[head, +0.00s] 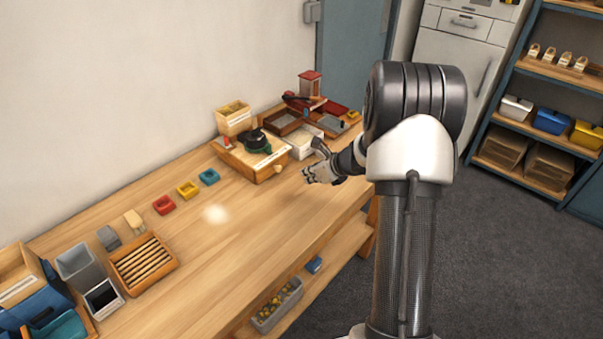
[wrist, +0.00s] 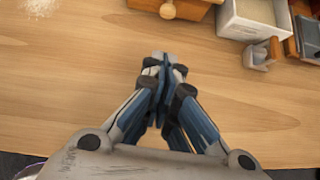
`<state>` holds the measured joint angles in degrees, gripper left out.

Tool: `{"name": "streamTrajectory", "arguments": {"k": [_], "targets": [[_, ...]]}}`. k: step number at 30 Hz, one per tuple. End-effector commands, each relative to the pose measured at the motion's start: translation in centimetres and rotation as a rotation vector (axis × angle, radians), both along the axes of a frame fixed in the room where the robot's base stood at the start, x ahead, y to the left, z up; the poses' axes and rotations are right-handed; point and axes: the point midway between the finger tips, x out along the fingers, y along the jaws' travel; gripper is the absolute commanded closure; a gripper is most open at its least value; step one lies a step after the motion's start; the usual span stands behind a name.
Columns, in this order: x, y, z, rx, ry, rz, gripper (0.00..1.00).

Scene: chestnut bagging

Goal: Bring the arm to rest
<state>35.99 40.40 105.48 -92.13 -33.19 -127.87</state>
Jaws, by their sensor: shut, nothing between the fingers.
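My gripper (head: 312,175) is over the front part of the wooden workbench (head: 235,255), to the right of the bench's middle. In the wrist view, my gripper (wrist: 163,62) has its fingertips together with nothing between them. Bare bench top (wrist: 70,85) lies below and around the fingers. My arm hides part of the bench's right end in the head view.
A wooden drawer box (head: 250,160) and a white box (head: 305,140) stand behind my gripper. Small red (head: 164,205), yellow (head: 188,189) and teal (head: 209,177) trays line the bench. A pale powdery patch (head: 215,214) lies mid-bench. A slatted tray (head: 143,264) stands left.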

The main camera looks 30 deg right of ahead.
Motion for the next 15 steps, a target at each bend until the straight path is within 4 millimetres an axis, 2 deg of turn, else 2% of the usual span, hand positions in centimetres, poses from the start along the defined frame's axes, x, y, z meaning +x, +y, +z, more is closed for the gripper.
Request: {"name": "streamTrajectory", "arguments": {"k": [7,9,11,14,15], "targets": [[-0.4,-0.1,0.4,0.001,0.0,-0.004,1.0],[-0.1,-0.1,1.2,0.008,-0.003,-0.037,1.0],[0.3,0.0,2.8,0.027,-0.009,-0.107,1.0],[0.9,0.0,7.1,0.102,-0.031,-0.325,1.0],[0.8,0.2,9.3,0.151,-0.045,-0.439,1.0]]}}
